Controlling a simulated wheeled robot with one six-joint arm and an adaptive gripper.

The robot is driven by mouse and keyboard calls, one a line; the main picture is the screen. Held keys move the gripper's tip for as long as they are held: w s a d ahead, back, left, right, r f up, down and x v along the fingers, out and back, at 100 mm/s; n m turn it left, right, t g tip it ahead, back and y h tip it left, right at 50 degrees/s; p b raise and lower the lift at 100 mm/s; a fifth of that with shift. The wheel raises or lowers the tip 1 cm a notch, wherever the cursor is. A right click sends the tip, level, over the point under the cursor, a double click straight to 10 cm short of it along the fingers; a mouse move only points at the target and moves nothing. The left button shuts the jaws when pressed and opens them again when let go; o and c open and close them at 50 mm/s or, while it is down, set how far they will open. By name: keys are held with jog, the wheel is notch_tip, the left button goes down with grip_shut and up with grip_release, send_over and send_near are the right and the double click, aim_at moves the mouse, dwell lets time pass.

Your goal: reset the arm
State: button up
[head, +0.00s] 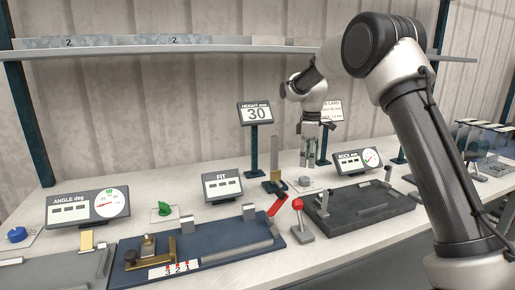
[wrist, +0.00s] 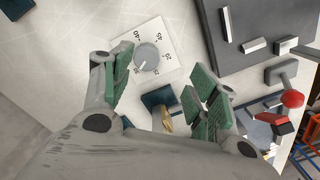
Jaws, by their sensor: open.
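My gripper (head: 312,150) hangs above the back middle of the bench in the head view, fingers pointing down. In the wrist view my gripper (wrist: 160,88) is open, with green-padded fingers apart and nothing between them. Below it lies a white dial plate with a grey knob (wrist: 147,57); the knob also shows in the head view (head: 304,181). A dark block with a brass piece (wrist: 164,118) stands beside the dial, partly behind the fingers. My gripper is apart from all of these.
A height display reading 30 (head: 255,113) stands left of my gripper, and a ROCK display (head: 357,161) to the right. A red-knobbed lever (head: 298,204) stands in front. A blue fixture plate (head: 220,262) and dark plate (head: 375,210) lie forward. A shelf (head: 170,48) runs along the wall.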

jog(key=s+d+r+m+t, duration=0.1)
jog(key=s+d+r+m, duration=0.2)
jog(key=s, duration=1.1)
jog(key=s+d+r+m+t, duration=0.2)
jog(key=s+d+m, duration=0.4)
jog(key=s, duration=0.8)
jog(key=s+d+r+m+t, duration=0.1)
jog(key=s+d+r+m, duration=0.3)
jog(key=s, duration=1)
jog(key=shift+d+r+t, duration=0.4)
jog(key=shift+d, duration=0.3)
jog(key=shift+s, duration=0.1)
